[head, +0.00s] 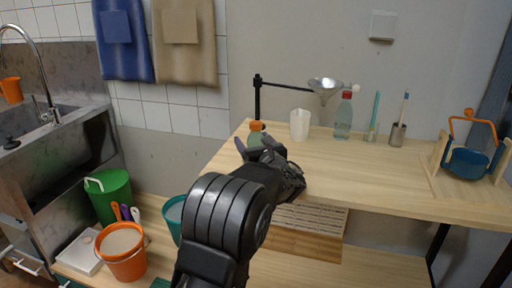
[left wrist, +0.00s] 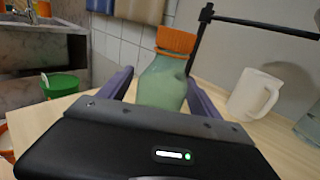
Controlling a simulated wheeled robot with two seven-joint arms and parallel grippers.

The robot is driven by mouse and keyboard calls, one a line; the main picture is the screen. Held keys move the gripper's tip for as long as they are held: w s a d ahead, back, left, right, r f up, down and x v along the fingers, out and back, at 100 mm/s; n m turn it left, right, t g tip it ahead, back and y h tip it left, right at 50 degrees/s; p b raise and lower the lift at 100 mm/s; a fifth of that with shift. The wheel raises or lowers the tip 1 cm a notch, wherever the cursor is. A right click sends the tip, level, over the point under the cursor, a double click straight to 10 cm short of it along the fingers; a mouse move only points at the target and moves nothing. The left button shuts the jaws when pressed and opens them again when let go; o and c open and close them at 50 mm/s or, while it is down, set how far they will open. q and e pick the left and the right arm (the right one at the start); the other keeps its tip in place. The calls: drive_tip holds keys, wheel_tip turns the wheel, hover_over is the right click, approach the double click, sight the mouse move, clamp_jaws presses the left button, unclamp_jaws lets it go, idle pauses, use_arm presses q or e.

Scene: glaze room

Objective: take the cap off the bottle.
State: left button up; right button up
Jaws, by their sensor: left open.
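A green bottle (head: 255,138) with an orange cap (head: 256,126) stands upright near the left end of the wooden table. In the left wrist view the bottle (left wrist: 160,84) is between my two fingers, with its orange cap (left wrist: 176,41) above them. My left gripper (head: 257,146) is open around the bottle body; it also shows in the left wrist view (left wrist: 160,92). Contact with the bottle cannot be told. My gripper hides the bottle's lower part. A second, clear bottle (head: 343,120) with a red cap (head: 347,95) stands farther right. My right gripper is not in view.
A black stand (head: 257,97) holding a funnel (head: 325,87) rises behind the bottle. A white mug (head: 300,124) stands to its right. A glass (head: 373,125), a metal cup (head: 397,135) and a blue pot on a wooden frame (head: 470,162) are farther right. The table's front is mostly clear.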

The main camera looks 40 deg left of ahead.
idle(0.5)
use_arm(q)
clamp_jaws()
idle(0.6)
drive_tip(key=shift+r, duration=0.1)
wheel_tip(320, 180, up, 10)
drive_tip(key=p, duration=0.2)
idle(0.7)
drive_tip(key=c, duration=0.7)
unclamp_jaws()
clamp_jaws()
